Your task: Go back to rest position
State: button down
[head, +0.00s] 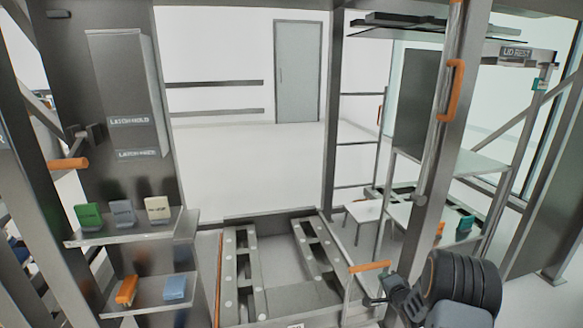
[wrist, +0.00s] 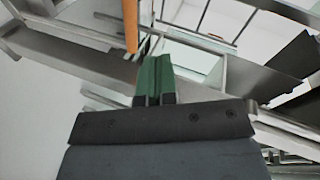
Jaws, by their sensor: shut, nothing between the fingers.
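My gripper (wrist: 154,62) shows in the wrist view with its two green fingers together and nothing between them. An orange bar (wrist: 131,25) stands just left of and beyond the fingertips in that view; I cannot tell whether they touch. In the head view my dark arm is at the lower right, in front of the metal frame. The fingertips cannot be made out clearly there.
A low orange handle (head: 370,266) is close to my arm. A grey post (head: 440,130) with an orange handle (head: 451,90) rises above it. Left shelves (head: 125,232) hold several small coloured items. A slatted metal base (head: 240,270) lies at the centre.

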jog(key=s+a+r+n+g+h+p, duration=0.15)
jog(key=r+p, duration=0.25)
jog(key=r, duration=0.5)
jog(key=s+a+r+n+g+h+p, duration=0.1)
jog(key=s+a+r+n+g+p, duration=0.2)
jog(key=r, duration=0.6)
jog(key=s+a+r+n+h+p, duration=0.1)
jog(key=s+a+r+p, duration=0.2)
jog(key=r, duration=0.6)
jog(key=s+a+r+n+g+y+p, duration=0.1)
jog(key=s+a+r+n+g+p, duration=0.2)
jog(key=s+r+p, duration=0.4)
jog(key=s+a+r+n+g+y+p, duration=0.1)
jog(key=s+a+r+n+g+p, duration=0.2)
jog(key=s+r, duration=0.7)
jog(key=s+a+n+p, duration=0.2)
jog(key=s+a+p, duration=0.1)
jog(key=s, duration=0.3)
jog(key=shift+a+r+y+p, duration=0.3)
jog(key=shift+a+y+p, duration=0.1)
jog(key=shift+a, duration=0.1)
jog(key=shift+a+g, duration=0.1)
jog(key=shift+g, duration=0.15)
